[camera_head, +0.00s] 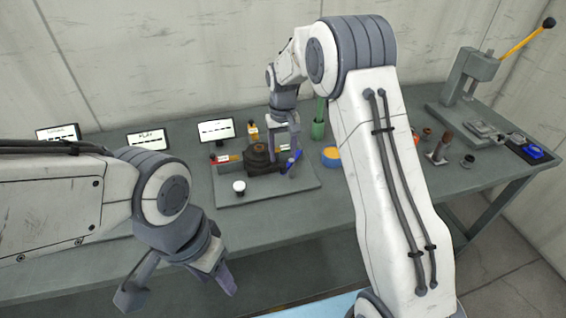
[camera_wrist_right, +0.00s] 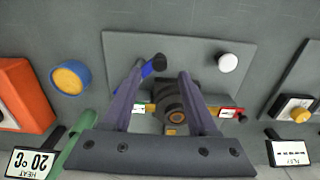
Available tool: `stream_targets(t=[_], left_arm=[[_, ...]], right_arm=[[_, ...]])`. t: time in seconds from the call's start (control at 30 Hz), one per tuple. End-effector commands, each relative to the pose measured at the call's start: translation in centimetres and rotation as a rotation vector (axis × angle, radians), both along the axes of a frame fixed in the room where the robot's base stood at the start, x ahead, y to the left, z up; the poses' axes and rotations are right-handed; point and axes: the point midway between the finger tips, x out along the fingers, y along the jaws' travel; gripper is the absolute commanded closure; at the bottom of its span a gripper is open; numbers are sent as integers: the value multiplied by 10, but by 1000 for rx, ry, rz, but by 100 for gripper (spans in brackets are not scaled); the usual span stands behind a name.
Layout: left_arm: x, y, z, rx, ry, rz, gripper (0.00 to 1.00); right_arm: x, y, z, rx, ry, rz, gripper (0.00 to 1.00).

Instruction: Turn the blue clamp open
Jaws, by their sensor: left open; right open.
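The blue clamp handle (camera_head: 291,161) sits at the right side of a dark round fixture (camera_head: 259,158) on a grey plate (camera_head: 235,198). In the right wrist view the blue handle (camera_wrist_right: 148,69), with a dark end, lies by the left fingertip; the dark fixture (camera_wrist_right: 172,102) shows between the fingers. My right gripper (camera_head: 284,150) is open over the fixture and handle, partly hiding them; whether a finger touches the handle I cannot tell. It also shows in the wrist view (camera_wrist_right: 160,76). My left gripper (camera_head: 178,288) is open and empty, in front of the table.
A white knob (camera_head: 239,186) stands on the plate. Small label displays (camera_head: 148,139) line the back of the table. A blue and orange round thing (camera_head: 331,157) is right of the plate. A lever press (camera_head: 475,75) stands at the far right.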

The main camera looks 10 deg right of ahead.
Motion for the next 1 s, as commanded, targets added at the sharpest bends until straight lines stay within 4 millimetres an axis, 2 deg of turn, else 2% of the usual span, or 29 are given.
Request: stream_targets(t=[0.1,0.3,0.47,0.77,0.87,0.97,1.0], left_arm=[[0,0,-7,0,0,0,50],[0,0,-11,0,0,-1,50],[0,0,-11,0,0,-1,50],[0,0,-11,0,0,-1,50],[0,0,-11,0,0,-1,50],[0,0,-11,0,0,-1,50],[0,0,-11,0,0,-1,50]], right_arm=[[1,0,24,1,-6,0,41],[1,0,52,1,-3,0,41],[0,0,61,0,-1,0,41],[-1,2,62,1,-1,3,41],[-13,15,68,5,-4,31,41],[-45,45,81,14,-10,100,41],[-64,59,87,19,-12,137,41]])
